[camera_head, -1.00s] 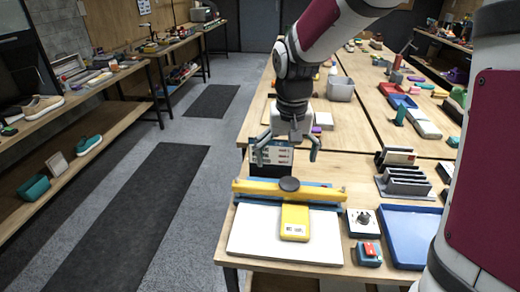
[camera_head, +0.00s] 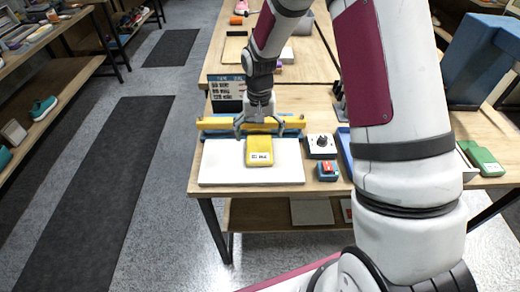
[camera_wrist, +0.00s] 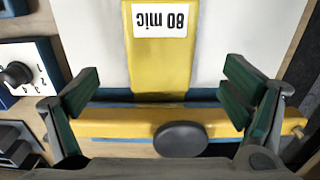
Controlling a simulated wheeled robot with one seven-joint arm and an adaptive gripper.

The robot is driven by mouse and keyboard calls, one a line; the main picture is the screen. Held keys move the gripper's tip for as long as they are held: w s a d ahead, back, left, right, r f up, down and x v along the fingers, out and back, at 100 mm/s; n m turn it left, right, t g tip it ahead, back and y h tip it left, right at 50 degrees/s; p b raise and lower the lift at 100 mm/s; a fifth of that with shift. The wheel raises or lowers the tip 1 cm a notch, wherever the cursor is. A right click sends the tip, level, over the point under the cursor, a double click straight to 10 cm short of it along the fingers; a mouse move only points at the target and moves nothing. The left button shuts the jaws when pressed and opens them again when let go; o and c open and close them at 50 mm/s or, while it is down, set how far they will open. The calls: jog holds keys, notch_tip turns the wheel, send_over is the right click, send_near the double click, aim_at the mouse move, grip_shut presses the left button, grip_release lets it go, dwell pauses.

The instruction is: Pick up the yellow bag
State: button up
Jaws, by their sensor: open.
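The yellow bag (camera_head: 259,146) lies flat on a white board (camera_head: 222,165), with a white label at its near end. In the wrist view the bag (camera_wrist: 157,62) runs up from the yellow bar, and its label reads "80 mic" upside down. My gripper (camera_head: 259,130) is open and empty, over the yellow bar (camera_head: 215,123) at the back of the board. In the wrist view its two green-padded fingers (camera_wrist: 160,92) are wide apart, one on each side of the bag. I cannot tell how high the fingertips are above it.
A black round knob (camera_wrist: 180,139) sits on the yellow bar close to my gripper. A white dial box (camera_head: 321,146) and a small blue-and-red device (camera_head: 327,171) stand to the right. A dark labelled holder (camera_head: 226,92) stands behind.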

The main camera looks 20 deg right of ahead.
aim_at(259, 147)
jog(key=shift+f+p, duration=0.5)
jog(key=shift+f, duration=2.35)
jog(key=c, duration=1.4)
jog(key=shift+o, duration=0.2)
jog(key=shift+r, duration=0.2)
